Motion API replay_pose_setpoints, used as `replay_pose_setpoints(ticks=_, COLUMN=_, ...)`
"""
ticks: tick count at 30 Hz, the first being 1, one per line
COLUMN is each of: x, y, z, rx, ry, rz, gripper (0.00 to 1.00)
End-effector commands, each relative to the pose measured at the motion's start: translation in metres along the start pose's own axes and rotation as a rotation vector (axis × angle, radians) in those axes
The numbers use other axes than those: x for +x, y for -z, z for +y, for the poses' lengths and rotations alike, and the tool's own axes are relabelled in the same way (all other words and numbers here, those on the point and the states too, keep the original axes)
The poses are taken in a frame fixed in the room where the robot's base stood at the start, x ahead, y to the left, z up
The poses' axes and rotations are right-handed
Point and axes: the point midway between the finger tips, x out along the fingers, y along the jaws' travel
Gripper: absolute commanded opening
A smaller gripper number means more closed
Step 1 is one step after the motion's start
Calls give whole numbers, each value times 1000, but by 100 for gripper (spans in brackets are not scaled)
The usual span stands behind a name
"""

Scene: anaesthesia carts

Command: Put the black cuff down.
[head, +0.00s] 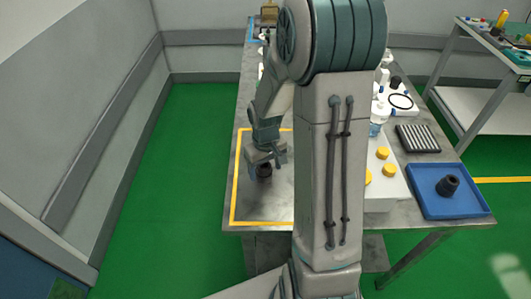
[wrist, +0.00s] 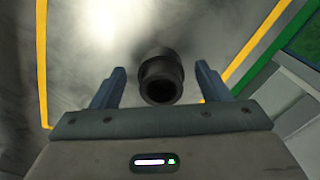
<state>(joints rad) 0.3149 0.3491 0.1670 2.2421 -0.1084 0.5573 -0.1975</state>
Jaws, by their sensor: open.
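A black cuff (head: 264,171) stands on the grey table inside a yellow-taped rectangle (head: 235,190), in the head view. It also shows in the wrist view (wrist: 161,72), between and just beyond the fingertips, with its round opening facing the camera. My gripper (head: 265,157) is directly above the cuff, fingers apart. In the wrist view my gripper (wrist: 160,85) is open, with a gap on both sides of the cuff. A second black cuff-like piece (head: 448,186) lies in a blue tray (head: 475,205) at the table's right.
A white block with yellow caps (head: 383,153), a ribbed dark rack (head: 417,138) and a bottle (head: 378,120) stand right of my arm. The taped area is otherwise clear where visible. A wall runs along the left, and another cart (head: 475,55) stands at the upper right.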

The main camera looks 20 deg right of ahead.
Motion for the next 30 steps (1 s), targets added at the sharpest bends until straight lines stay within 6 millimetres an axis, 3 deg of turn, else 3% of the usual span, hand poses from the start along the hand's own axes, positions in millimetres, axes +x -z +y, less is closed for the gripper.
replay_pose_setpoints(ticks=12, x=-83, y=1, z=0, rx=0, ry=-2, rz=6, gripper=69)
replay_pose_setpoints(ticks=21, x=-113, y=-2, z=-2, rx=1, ry=-3, rz=5, gripper=69)
replay_pose_setpoints(ticks=26, x=-129, y=-15, z=-14, rx=11, ry=-21, rz=31, gripper=69)
replay_pose_setpoints(ticks=30, x=-149, y=-38, z=-30, rx=30, ry=-41, rz=76, gripper=69)
